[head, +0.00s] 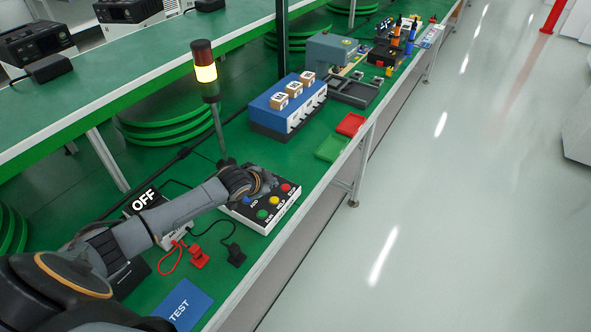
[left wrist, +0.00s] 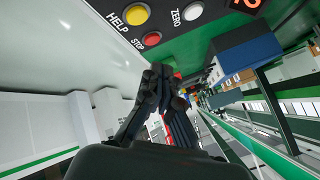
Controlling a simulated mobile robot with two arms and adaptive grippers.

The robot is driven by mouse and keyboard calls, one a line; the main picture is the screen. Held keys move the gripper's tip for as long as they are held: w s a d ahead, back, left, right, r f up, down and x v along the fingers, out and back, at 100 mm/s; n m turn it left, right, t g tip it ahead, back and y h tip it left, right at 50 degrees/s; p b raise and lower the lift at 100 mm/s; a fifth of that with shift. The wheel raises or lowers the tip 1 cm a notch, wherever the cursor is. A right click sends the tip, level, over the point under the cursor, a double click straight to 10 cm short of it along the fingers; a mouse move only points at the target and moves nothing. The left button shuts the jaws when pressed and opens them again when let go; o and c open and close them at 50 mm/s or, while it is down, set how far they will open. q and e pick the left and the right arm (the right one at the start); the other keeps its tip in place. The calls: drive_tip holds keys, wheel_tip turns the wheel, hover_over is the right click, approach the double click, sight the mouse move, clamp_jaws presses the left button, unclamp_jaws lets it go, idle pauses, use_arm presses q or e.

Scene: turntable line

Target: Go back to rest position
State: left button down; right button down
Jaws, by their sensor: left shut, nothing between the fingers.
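My left arm reaches in from the left in the head view. Its gripper (head: 246,184) is over the back left part of a button box (head: 270,222) with blue, red, green and yellow buttons. Whether it touches the box is unclear. In the left wrist view the dark fingers (left wrist: 158,90) are together with nothing between them. That view also shows a dark panel (left wrist: 165,22) with yellow, red and white buttons marked HELP, STOP and ZERO. My right gripper is not in view.
A signal tower (head: 207,75) with a lit yellow lamp stands behind the gripper. An OFF sign (head: 145,199), red clips (head: 198,257) and a blue TEST card (head: 184,305) lie nearer. A blue block with boxes (head: 290,105) and red and green trays (head: 350,124) are beyond. The right floor is clear.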

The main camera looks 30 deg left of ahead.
use_arm(q)
drive_tip(key=s+d+f+n+g+h, duration=0.1)
drive_tip(key=s+d+f+g+h, duration=0.2)
drive_tip(key=s+d, duration=1.25)
drive_tip(key=s+d+r+n+g+y, duration=0.1)
drive_tip(key=s+r+n, duration=0.15)
drive_tip(key=s, duration=0.65)
drive_tip(key=s+d+r+n+g+y, duration=0.1)
drive_tip(key=s+r+n+g+y, duration=0.15)
drive_tip(key=s, duration=0.65)
wheel_tip(320, 180, down, 29)
drive_tip(key=s+b, duration=0.2)
drive_tip(key=s+a+f+g+b, duration=0.1)
drive_tip(key=s+a+f+b, duration=0.1)
drive_tip(key=s+f, duration=1.4)
drive_tip(key=shift+a+f+g+h, duration=0.35)
drive_tip(key=shift+a+f, duration=0.35)
drive_tip(key=shift+f, duration=0.15)
